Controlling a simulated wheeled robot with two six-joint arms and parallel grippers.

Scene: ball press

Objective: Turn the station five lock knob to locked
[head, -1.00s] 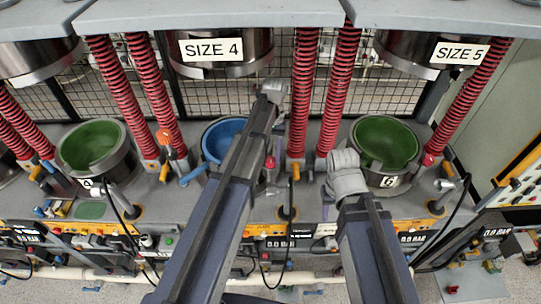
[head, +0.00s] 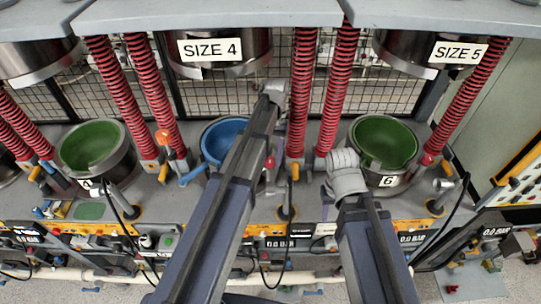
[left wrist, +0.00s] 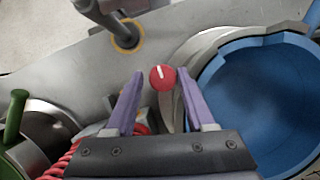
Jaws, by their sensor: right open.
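A red lock knob (left wrist: 162,78) with a white pointer line shows in the left wrist view beside a blue bowl (left wrist: 268,100). The line runs nearly along the picture's vertical. My left gripper (left wrist: 160,75) is open, with its purple fingers on either side of the knob; I cannot tell whether they touch it. In the head view the red knob (head: 270,162) shows just right of my left arm, and the blue bowl (head: 217,137) is partly behind that arm.
Green bowls stand at left (head: 92,146) and right (head: 384,143), labelled 4 and 6 as far as I can read. Red spring columns (head: 306,90) rise between stations. A grey post (left wrist: 110,20) and red coil (left wrist: 60,165) are near my left gripper.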

